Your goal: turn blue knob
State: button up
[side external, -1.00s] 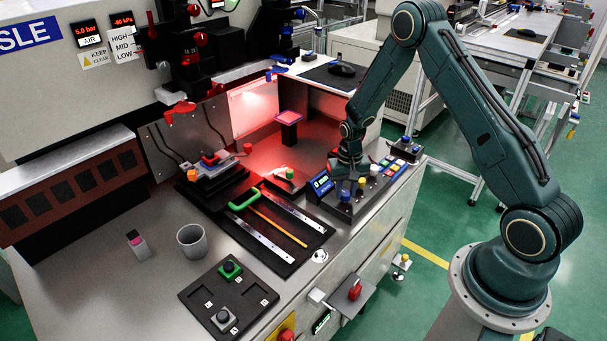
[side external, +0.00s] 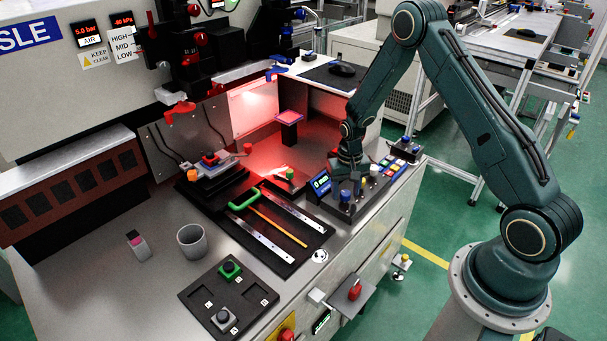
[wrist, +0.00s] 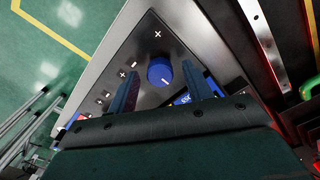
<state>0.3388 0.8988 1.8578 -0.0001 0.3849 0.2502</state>
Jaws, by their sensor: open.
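My gripper (wrist: 160,68) is open, with one finger on each side of the knob in the wrist view. Gaps show between the fingers and the knob. In the side external view my gripper (side external: 347,181) hangs just above and behind the knob. How far the fingertips reach down beside it is unclear.
A small blue display (side external: 320,184) stands close to the left of my gripper. A white knob (side external: 374,170) and several coloured buttons (side external: 390,168) lie farther along the panel.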

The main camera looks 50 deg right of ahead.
notch_tip(320, 180, up, 14)
dwell(0.8)
jog(key=shift+f, duration=0.1)
notch_tip(320, 180, up, 11)
jog(key=n+t, duration=0.1)
jog(key=n, duration=0.1)
send_over(345, 194)
jog(key=s+a, duration=0.3)
jog(key=a, duration=0.1)
jog(key=s+a+r+n+t, duration=0.1)
jog(key=s+a+r+t, duration=0.1)
jog(key=s+a+r, duration=0.4)
jog(key=s+a+r+n+t, duration=0.1)
jog(key=s+a+r+n, duration=0.1)
jog(key=s, duration=0.5)
jog(key=s+a+r+n+t, duration=0.1)
jog(key=s+a+r, duration=0.1)
jog(key=s, duration=0.6)
jog(key=shift+s+a+r+n+t, duration=0.2)
jog(key=shift+s+r+n+t, duration=0.1)
jog(key=shift+r+n, duration=0.15)
